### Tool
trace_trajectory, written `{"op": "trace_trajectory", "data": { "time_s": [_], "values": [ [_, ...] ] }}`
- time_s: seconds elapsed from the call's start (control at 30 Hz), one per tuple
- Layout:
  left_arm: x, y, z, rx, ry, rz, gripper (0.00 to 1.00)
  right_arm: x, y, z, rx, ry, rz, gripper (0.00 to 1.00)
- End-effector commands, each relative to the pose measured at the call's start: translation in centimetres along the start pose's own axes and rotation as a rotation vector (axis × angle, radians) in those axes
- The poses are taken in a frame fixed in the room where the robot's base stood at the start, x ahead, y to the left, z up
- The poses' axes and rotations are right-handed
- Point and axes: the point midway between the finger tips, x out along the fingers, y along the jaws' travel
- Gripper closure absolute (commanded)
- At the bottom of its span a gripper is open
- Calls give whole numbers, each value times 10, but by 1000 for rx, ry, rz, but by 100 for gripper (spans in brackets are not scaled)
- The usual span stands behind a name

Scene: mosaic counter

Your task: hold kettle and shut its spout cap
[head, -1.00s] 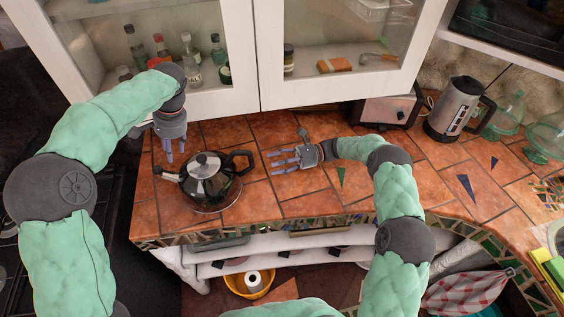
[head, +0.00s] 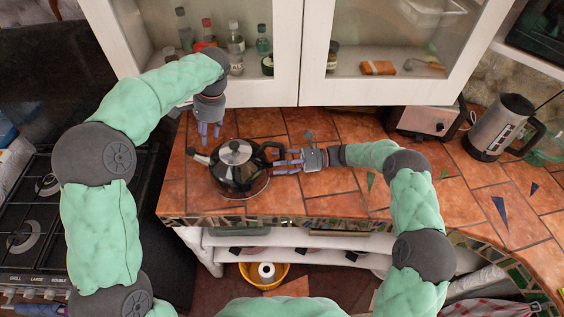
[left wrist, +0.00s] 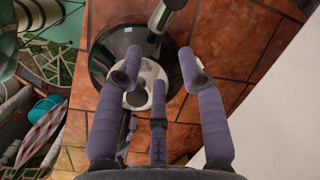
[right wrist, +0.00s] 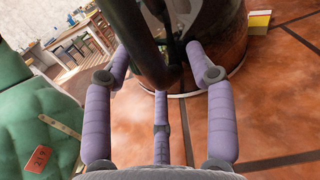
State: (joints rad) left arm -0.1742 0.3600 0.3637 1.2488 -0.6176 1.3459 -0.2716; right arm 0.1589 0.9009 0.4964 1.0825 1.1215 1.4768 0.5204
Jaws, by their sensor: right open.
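The black kettle (head: 230,178) with a silver lid stands upright on the tiled counter. Its spout (head: 199,158) points left and its handle (head: 270,149) is on the right. My left gripper (head: 209,134) is open and empty behind the spout side; the left wrist view shows the kettle's lid (left wrist: 152,74) beyond its fingers. The spout tip (left wrist: 164,14) shows there at the top. My right gripper (head: 286,161) is open at the handle. In the right wrist view the black handle (right wrist: 143,40) lies between or just beyond the spread fingers; I cannot tell whether they touch.
A white cabinet (head: 385,92) rises close behind the counter. A toaster (head: 428,121) and a silver jug (head: 498,126) stand at the back right. A dark stove (head: 30,230) is on the left. The tiles right of my right arm are mostly clear.

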Motion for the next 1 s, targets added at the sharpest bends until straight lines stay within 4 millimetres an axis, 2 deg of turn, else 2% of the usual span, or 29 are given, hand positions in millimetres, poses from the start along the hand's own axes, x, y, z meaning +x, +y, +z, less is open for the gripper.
{"op": "trace_trajectory", "data": {
  "time_s": [0.03,0.2,0.43,0.47,0.57,0.6,0.83,1.0],
  "values": [
    [0,0,0,0,0,0,61,0,0,0,0,0,0,52],
    [0,0,0,0,0,0,61,0,0,0,0,0,0,100],
    [0,0,0,0,0,0,61,0,0,0,-1,-1,-1,100],
    [0,0,0,0,0,0,66,0,0,0,-1,-1,-1,100],
    [0,0,0,0,0,0,95,0,0,1,-1,-1,-1,100],
    [0,0,0,0,0,0,100,0,0,1,-1,-1,-1,100],
    [-4,-3,2,49,3,0,100,0,-1,1,-1,-2,-1,100],
    [-18,-13,7,223,9,1,100,-1,-1,1,-2,-2,-1,100]
  ]
}}
